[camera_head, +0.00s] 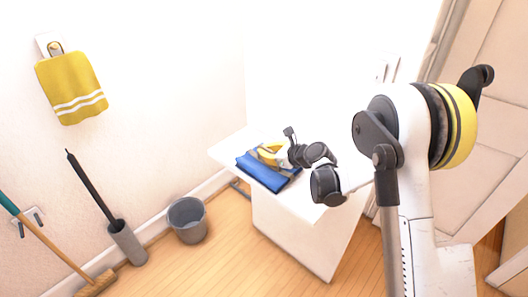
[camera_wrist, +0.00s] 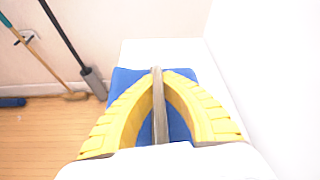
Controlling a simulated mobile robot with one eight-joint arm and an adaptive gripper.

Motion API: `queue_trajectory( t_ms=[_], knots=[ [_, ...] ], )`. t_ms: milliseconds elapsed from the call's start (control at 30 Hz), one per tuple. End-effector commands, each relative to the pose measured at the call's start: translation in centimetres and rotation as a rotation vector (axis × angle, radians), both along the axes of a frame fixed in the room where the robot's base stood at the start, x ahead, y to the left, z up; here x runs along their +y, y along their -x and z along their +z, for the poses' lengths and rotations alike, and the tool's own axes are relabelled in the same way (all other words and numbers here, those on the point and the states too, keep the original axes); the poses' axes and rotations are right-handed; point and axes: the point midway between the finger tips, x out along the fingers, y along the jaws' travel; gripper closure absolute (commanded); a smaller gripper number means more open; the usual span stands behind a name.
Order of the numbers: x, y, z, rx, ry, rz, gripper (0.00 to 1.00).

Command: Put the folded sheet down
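My gripper (camera_head: 268,153) is low over the white cabinet top, above a blue folded cloth (camera_head: 262,174). In the wrist view the yellow fingers of my gripper (camera_wrist: 160,74) close from both sides on a thin grey-brown strip (camera_wrist: 159,112), which looks like the folded sheet seen edge-on. The strip stands upright between the fingers. The blue cloth (camera_wrist: 122,82) lies behind and below it. I cannot tell whether the strip touches the cloth. In the head view my gripper and wrist hide most of the strip.
The white cabinet (camera_head: 290,232) stands against the wall; its top has bare room around the cloth. A grey bin (camera_head: 187,220), a brush in a grey holder (camera_head: 127,243) and a broom (camera_head: 95,284) are to the left. A yellow towel (camera_head: 72,88) hangs on the wall.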

Motion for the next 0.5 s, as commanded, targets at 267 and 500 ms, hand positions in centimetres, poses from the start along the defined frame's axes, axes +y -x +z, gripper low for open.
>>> queue_trajectory(
  t_ms=[267, 500],
  knots=[
    [0.00, 0.00, -0.11, 0.000, 0.000, 0.000, 0.73],
    [-0.17, 0.11, 0.28, 0.000, 0.000, -0.001, 0.73]
  ],
)
